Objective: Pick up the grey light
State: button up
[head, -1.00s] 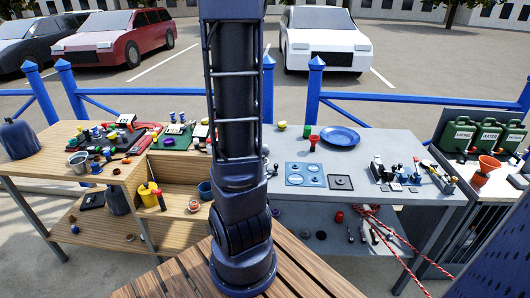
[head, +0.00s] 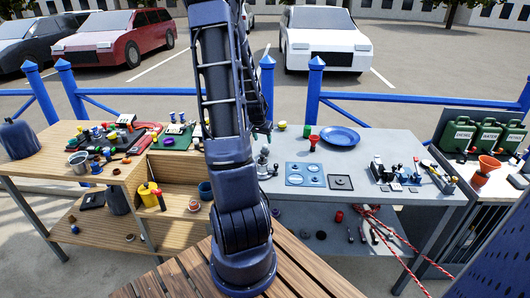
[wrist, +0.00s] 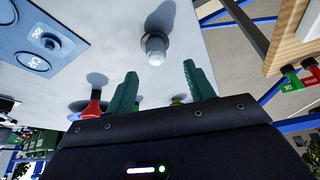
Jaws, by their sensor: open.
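The grey light (wrist: 155,48) appears to be the small pale cylinder on a round base, standing on the grey table in the wrist view. In the head view a small grey thing (head: 264,157) at the table's left end looks like the same light. My gripper (wrist: 160,72) has its two green fingers spread apart with nothing between them. The light lies beyond the fingertips, roughly in line with the gap and apart from them. In the head view my arm hides most of the gripper (head: 263,128), which is above the table's left end.
On the grey table (head: 400,152), a red funnel-like thing (head: 314,142), a green cup (head: 307,131) and a blue plate (head: 340,136) stand behind a blue knob panel (head: 305,174). A cluttered wooden bench (head: 60,150) is at left. Green canisters (head: 485,135) stand at right.

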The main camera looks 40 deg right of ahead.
aim_at(265, 145)
jog(key=shift+x, duration=1.65)
jog(key=x, duration=0.3)
jog(key=shift+s+f, duration=0.3)
jog(key=shift+s, duration=0.05)
jog(key=shift+x, duration=0.85)
jog(key=shift+w, duration=0.1)
jog(key=shift+c, duration=0.2)
jog(key=c, duration=0.7)
